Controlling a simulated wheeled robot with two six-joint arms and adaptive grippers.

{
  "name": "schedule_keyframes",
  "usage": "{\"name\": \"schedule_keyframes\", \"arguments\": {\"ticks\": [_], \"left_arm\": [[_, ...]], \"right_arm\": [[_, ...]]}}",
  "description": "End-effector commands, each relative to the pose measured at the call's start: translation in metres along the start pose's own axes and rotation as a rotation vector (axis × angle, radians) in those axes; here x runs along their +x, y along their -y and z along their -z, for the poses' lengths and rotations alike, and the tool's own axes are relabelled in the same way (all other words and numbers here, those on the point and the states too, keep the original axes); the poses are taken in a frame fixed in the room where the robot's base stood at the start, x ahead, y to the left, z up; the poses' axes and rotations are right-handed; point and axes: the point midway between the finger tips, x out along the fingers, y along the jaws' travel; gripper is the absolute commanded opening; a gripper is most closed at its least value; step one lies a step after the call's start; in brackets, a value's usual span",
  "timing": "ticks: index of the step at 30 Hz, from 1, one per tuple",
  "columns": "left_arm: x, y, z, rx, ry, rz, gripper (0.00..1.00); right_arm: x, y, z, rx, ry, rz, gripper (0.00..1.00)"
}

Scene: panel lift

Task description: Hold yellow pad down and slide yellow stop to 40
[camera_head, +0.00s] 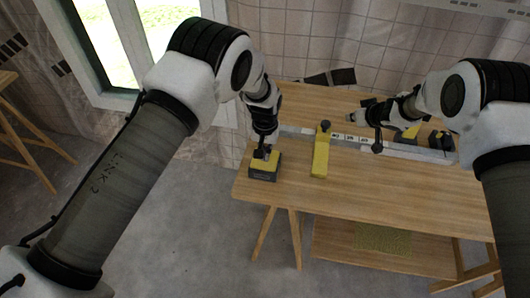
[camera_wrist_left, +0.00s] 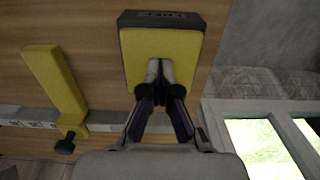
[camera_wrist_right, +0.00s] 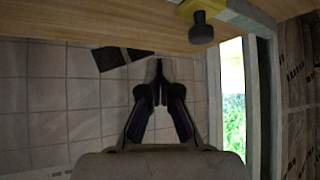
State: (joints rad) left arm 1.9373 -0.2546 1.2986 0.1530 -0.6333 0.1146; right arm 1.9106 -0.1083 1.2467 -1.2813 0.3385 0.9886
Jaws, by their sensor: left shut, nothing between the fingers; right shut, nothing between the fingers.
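The yellow pad (camera_head: 264,163) sits on a dark base at the left end of the table. It fills the upper middle of the left wrist view (camera_wrist_left: 190,55). My left gripper (camera_head: 265,152) is shut, with its fingertips (camera_wrist_left: 160,66) over the pad; they look in contact with it. The yellow stop (camera_head: 321,156) is a long bar with a dark knob, standing across the scale rail (camera_head: 350,139). It also shows in the left wrist view (camera_wrist_left: 55,85). My right gripper (camera_head: 377,146) is shut and empty, right of the stop. The scale's numbers are too small to read.
The wooden table (camera_head: 350,190) has bare room in front of the rail. A tiled wall and window stand behind.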

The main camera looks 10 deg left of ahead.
Motion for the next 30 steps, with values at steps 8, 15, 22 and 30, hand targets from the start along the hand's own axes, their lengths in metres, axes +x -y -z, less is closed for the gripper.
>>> {"name": "schedule_keyframes", "arguments": {"ticks": [8, 15, 22, 30], "left_arm": [[0.003, 0.0, -0.002, 0.0, 0.006, 0.001, 0.0], [0.0, 0.0, -0.002, 0.0, 0.005, 0.001, 0.0], [-0.016, 0.0, -0.001, 0.0, 0.002, 0.001, 0.0], [-0.037, 0.0, 0.0, 0.0, 0.0, 0.0, 0.0]], "right_arm": [[-0.012, 0.0, 0.013, 0.0, 0.0, 0.0, 0.0], [-0.012, 0.0, 0.012, 0.0, 0.0, 0.0, 0.0], [-0.012, 0.0, 0.012, -0.001, 0.0, 0.0, 0.0], [-0.012, 0.0, 0.012, -0.001, 0.0, 0.0, 0.0]]}}
